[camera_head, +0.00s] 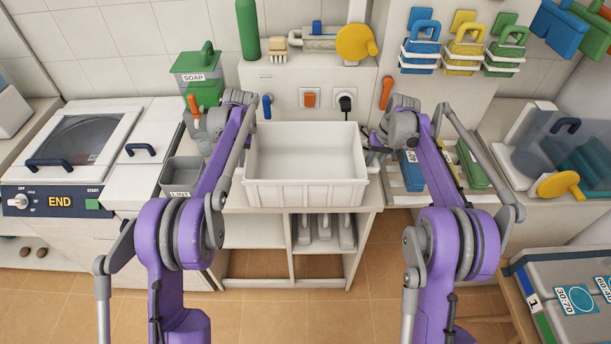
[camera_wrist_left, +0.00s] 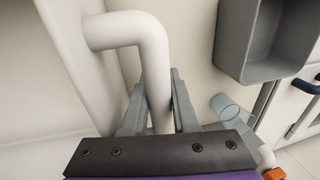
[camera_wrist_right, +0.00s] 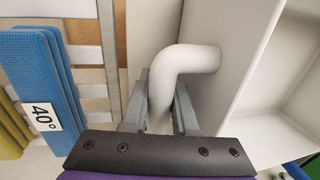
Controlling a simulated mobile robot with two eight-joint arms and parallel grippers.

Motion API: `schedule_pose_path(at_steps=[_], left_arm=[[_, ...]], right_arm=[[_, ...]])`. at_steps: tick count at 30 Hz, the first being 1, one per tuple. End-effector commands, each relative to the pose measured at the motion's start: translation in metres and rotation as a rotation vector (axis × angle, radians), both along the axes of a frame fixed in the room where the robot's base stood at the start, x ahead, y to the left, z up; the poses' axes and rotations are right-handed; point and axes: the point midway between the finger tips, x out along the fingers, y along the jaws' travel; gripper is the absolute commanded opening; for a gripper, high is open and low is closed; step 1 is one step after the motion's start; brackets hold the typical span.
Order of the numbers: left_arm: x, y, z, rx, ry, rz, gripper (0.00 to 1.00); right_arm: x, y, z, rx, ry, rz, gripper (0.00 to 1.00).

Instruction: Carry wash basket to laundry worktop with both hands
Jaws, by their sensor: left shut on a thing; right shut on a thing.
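The wash basket (camera_head: 305,186) is a white, empty rectangular tub, level in the middle of the head view. It is over the pale laundry worktop (camera_head: 372,195); I cannot tell whether its base touches it. My left gripper (camera_wrist_left: 154,92) is shut on the basket's white tube handle (camera_wrist_left: 128,28) at its left end. My right gripper (camera_wrist_right: 162,92) is shut on the matching handle (camera_wrist_right: 190,58) at its right end. The fingertips are mostly hidden in the head view by my wrists.
A grey LINT bin (camera_head: 182,176) stands close left of the basket, beside a washing machine (camera_head: 75,160). Behind are wall sockets (camera_head: 310,97) and a shelf with a brush (camera_head: 279,44). Open shelves lie below the worktop.

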Motion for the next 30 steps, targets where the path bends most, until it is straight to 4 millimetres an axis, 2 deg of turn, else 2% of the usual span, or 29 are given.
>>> schedule_pose_path(at_steps=[1, 5, 6, 13, 17, 30], left_arm=[[-0.002, -0.001, -0.005, -0.001, 0.003, 0.000, 0.31], [0.000, -0.001, -0.001, -0.001, 0.001, -0.001, 0.54], [0.000, -0.001, -0.001, -0.001, 0.000, -0.001, 0.57], [0.000, -0.002, 0.000, -0.002, 0.000, -0.001, 0.57], [0.000, -0.004, 0.008, -0.002, 0.000, -0.002, 0.57], [0.001, -0.014, 0.068, -0.001, 0.001, -0.001, 0.57]], right_arm=[[-0.002, 0.001, -0.005, 0.001, 0.003, 0.001, 0.30], [0.000, 0.001, -0.001, 0.001, 0.001, 0.001, 0.54], [0.000, 0.001, -0.001, 0.001, 0.001, 0.001, 0.57], [0.000, 0.002, 0.000, 0.003, 0.001, 0.001, 0.57], [0.000, 0.002, 0.000, 0.003, 0.001, 0.002, 0.57], [0.000, 0.002, 0.000, 0.003, 0.001, 0.002, 0.57]])
